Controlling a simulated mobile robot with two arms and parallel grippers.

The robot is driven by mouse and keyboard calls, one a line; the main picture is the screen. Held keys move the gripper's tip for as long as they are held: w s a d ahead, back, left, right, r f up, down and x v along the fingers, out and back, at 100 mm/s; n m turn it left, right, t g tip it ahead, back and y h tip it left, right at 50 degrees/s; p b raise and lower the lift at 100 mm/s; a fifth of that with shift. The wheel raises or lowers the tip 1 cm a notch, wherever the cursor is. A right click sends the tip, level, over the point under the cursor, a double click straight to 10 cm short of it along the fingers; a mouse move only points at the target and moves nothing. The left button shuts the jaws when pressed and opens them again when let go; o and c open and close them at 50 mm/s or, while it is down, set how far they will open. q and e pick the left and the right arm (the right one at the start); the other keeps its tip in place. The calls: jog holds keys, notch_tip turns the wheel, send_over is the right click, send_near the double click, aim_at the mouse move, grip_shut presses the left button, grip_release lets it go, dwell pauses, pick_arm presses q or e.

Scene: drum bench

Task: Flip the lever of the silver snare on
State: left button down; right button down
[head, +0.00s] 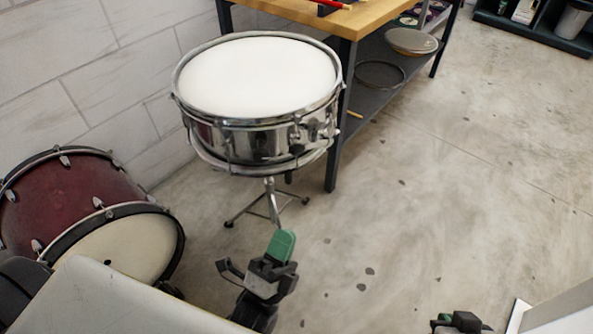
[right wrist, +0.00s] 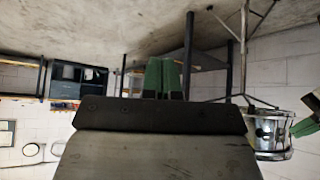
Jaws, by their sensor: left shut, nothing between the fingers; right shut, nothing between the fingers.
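The silver snare (head: 262,140) sits level on its tripod stand (head: 272,205), with a white head and a chrome shell. Chrome fittings (head: 325,130) line its right side, but I cannot tell which is the lever or how it is set. My left gripper (head: 281,244) is shut and empty, its green fingertips below and in front of the snare, apart from it. The snare (right wrist: 270,130) also shows inverted at the right of the right wrist view.
A dark red bass drum (head: 80,205) lies at the left by the wall. A wooden-topped bench (head: 370,16) with a lower shelf stands behind the snare. A white panel edge (head: 560,310) is at bottom right. The floor right of the snare is clear.

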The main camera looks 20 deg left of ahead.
aim_at(313, 145)
pick_arm(q)
jog(key=shift+w, duration=0.1)
jog(key=a+x, duration=0.2)
jog(key=x, duration=1)
jog(key=shift+w+a, duration=0.3)
jog(key=shift+w, duration=0.3)
pick_arm(e)
jog(key=shift+w+a+r+t, duration=0.25)
jog(key=shift+w+t, duration=0.1)
jog(key=shift+w, duration=0.1)
jog(key=shift+w+a+r+t, duration=0.1)
jog(key=shift+w+r+t, duration=0.1)
jog(key=shift+w+t, duration=0.2)
pick_arm(q)
jog(key=shift+r, duration=0.1)
